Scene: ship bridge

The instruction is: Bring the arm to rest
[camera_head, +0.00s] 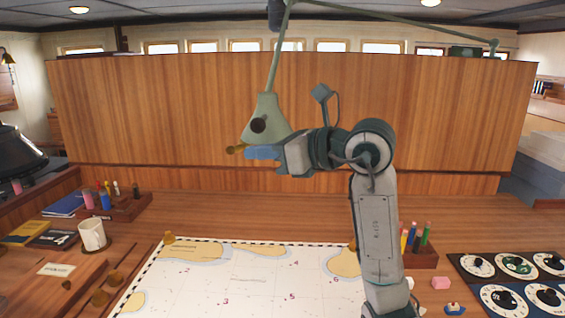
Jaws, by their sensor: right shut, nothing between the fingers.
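My right arm rises from the lower right, over the right side of the chart, and bends to the left at the top. My right gripper (260,152) is in the upper middle, pointing left, with its blue fingers shut and empty. It overlaps the lower edge of a pale green lamp shade (264,118); I cannot tell whether they touch. My left gripper is not in view.
A white chart (240,285) lies on the wooden desk. A mug (92,234), books (65,205) and a pen holder (128,206) are at left. Another pen holder (422,256) and dial panel (510,285) are at right. A wooden panel (150,110) stands behind.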

